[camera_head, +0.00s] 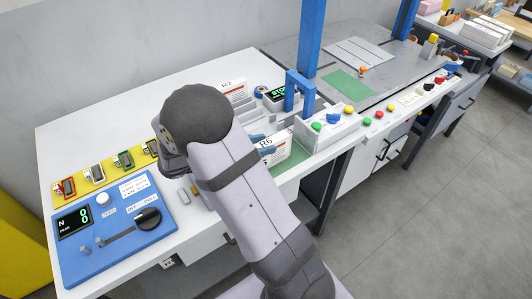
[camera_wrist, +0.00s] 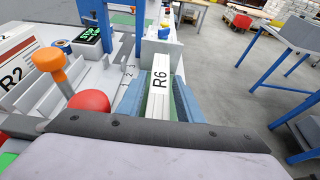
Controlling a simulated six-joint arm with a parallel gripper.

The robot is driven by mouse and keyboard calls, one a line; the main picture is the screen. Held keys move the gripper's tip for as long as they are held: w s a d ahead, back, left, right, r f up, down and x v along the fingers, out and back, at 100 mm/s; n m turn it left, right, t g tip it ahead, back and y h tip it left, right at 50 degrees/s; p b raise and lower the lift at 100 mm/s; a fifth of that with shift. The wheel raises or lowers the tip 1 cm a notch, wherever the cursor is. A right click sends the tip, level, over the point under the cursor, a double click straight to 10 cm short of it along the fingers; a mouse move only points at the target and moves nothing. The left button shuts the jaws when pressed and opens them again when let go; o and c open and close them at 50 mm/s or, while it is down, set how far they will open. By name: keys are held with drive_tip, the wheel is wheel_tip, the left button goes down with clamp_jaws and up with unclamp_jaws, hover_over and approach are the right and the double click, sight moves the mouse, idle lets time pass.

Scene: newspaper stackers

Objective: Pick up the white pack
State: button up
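A white pack marked R6 (camera_wrist: 159,98) stands on edge between the two blue fingers of my gripper (camera_wrist: 158,84) in the wrist view. Slim green gaps show beside the pack, so the fingers look open around it rather than pressed on it. In the head view the R6 pack (camera_head: 281,151) stands at the bench's front edge, partly hidden by my arm. Another white pack, marked R2 (camera_head: 235,88), stands farther back; it also shows at the left of the wrist view (camera_wrist: 15,66).
A blue control panel (camera_head: 120,225) and a yellow strip with small units (camera_head: 72,188) lie on the left of the white bench (camera_head: 85,120). A blue frame (camera_head: 311,45) and a button box (camera_head: 330,130) stand to the right. An orange knob (camera_wrist: 50,60) and red button (camera_wrist: 88,101) are close by.

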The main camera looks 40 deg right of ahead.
clamp_jaws()
wheel_tip(320, 180, up, 10)
drive_tip(key=shift+b, duration=0.45)
idle(0.4)
